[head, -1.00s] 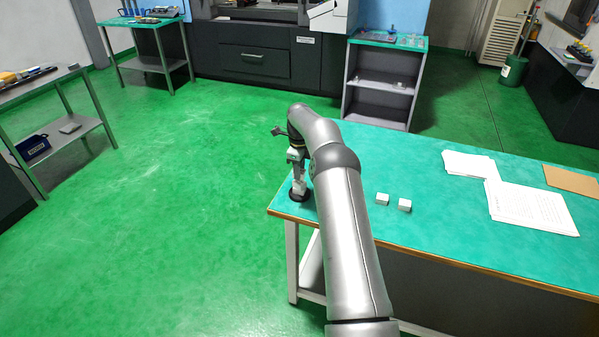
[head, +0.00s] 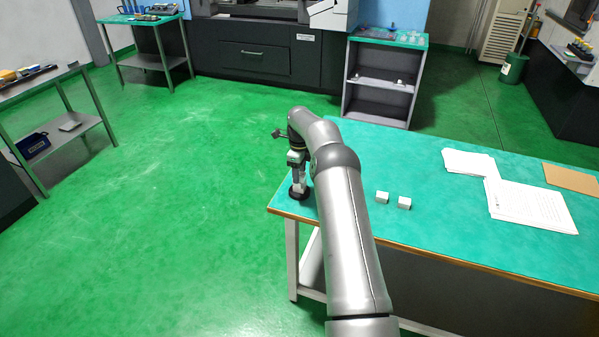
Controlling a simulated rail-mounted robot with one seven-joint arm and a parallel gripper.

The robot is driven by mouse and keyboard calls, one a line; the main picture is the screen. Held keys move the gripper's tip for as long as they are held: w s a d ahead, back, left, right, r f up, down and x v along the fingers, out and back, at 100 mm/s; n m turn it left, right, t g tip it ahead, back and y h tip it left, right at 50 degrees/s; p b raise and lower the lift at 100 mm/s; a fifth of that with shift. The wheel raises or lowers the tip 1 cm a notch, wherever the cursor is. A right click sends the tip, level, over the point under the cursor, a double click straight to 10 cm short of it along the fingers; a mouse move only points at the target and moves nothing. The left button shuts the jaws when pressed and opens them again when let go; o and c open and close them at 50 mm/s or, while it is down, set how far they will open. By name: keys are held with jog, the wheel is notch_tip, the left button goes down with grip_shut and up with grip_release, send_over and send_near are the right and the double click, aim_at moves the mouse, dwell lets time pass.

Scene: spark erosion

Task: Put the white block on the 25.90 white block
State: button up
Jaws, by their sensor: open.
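Two small white blocks stand close together on the green bench top: a left white block (head: 382,197) and a right white block (head: 404,203). Any marking on them is too small to read, so I cannot tell which is the 25.90 one. My gripper (head: 298,184) points down at the bench's left end, well left of both blocks. It is open. A pale shape shows at its fingers, just above a round black base (head: 298,193) on the bench; I cannot tell whether it is finger or a separate block.
The green bench (head: 455,235) extends to the right, with white papers (head: 530,205) and a brown sheet (head: 573,180) on it. Its left edge is close to my gripper. The top between the blocks and the papers is clear. A grey shelf unit (head: 381,85) stands behind.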

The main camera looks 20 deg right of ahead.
notch_tip(320, 180, up, 11)
jog(key=b, duration=0.1)
jog(key=s+a+r+n, duration=1.2)
jog(key=s+a+n, duration=0.1)
jog(key=s+a, duration=0.15)
jog(key=s+a+f+n, duration=0.2)
jog(key=s+n, duration=0.2)
jog(key=s, duration=0.6)
jog(key=s+a+f+n, duration=0.2)
jog(key=s+n, duration=0.3)
jog(key=s, duration=0.6)
jog(key=s+a+f+n, duration=0.2)
jog(key=s+n, duration=0.3)
jog(key=s, duration=0.6)
jog(key=shift+s+a+f+t, duration=0.2)
jog(key=shift+f+t, duration=0.05)
jog(key=shift+t, duration=0.15)
